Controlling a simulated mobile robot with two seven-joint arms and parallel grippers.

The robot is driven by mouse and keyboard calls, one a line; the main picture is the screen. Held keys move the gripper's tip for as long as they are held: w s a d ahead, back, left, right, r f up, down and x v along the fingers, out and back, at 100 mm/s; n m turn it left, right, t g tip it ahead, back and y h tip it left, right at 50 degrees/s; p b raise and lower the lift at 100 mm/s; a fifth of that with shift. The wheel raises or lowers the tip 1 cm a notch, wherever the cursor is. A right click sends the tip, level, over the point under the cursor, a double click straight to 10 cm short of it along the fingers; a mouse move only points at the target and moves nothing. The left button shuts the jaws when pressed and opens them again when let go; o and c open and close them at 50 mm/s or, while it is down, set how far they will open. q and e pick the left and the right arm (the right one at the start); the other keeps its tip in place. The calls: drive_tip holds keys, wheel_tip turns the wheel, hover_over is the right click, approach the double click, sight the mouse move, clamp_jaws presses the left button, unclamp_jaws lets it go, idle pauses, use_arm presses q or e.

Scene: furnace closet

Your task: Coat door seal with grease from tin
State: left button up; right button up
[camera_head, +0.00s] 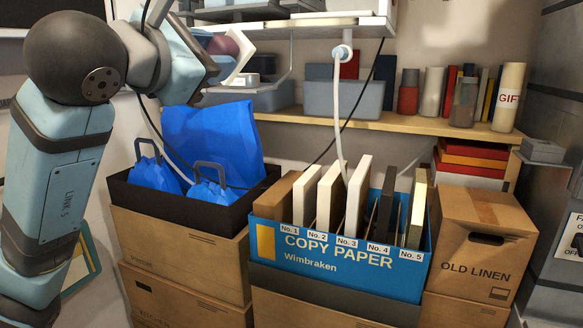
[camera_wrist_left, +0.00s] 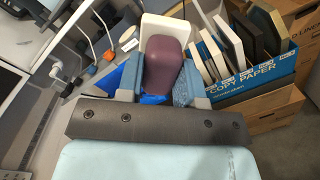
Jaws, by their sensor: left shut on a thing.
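My left gripper (camera_head: 232,55) is raised in front of the upper shelf at the top left of the head view. It is shut on a maroon, rounded thing (camera_wrist_left: 165,65), which sits between the two blue-grey fingers in the left wrist view. A pale, cream-coloured piece (camera_wrist_left: 168,28) shows just beyond the maroon thing; I cannot tell whether they are one object. In the head view the maroon thing (camera_head: 222,45) is partly hidden by the gripper. I cannot make out a grease tin or a door seal for certain. My right gripper is not in view.
Below stand a dark crate with blue bags (camera_head: 212,145), a blue copy paper box (camera_head: 335,265) with upright folders, and an old linen carton (camera_head: 480,245). A wooden shelf (camera_head: 400,120) holds bins and canisters. A pale hose (camera_head: 340,110) hangs from the upper shelf (camera_head: 300,22).

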use_arm(q)
drive_tip(key=w+a+f+n+y, duration=0.1)
drive_tip(key=a+f, duration=0.3)
drive_tip(key=f, duration=0.8)
drive_tip(key=w+a+f+t+y, duration=0.1)
drive_tip(key=a+f, duration=0.4)
drive_tip(key=f, duration=0.6)
drive_tip(key=w+a+f+n+y, duration=0.1)
drive_tip(key=a+f, duration=0.3)
drive_tip(key=f, duration=0.8)
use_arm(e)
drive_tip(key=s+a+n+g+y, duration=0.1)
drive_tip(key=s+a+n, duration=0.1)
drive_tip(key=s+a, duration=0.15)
use_arm(q)
wheel_tip(320, 180, up, 28)
drive_tip(key=p, duration=2.8)
drive_tip(key=shift+s+a+f, duration=0.25)
drive_tip(key=shift+s+a, duration=0.1)
drive_tip(key=shift+a, duration=0.05)
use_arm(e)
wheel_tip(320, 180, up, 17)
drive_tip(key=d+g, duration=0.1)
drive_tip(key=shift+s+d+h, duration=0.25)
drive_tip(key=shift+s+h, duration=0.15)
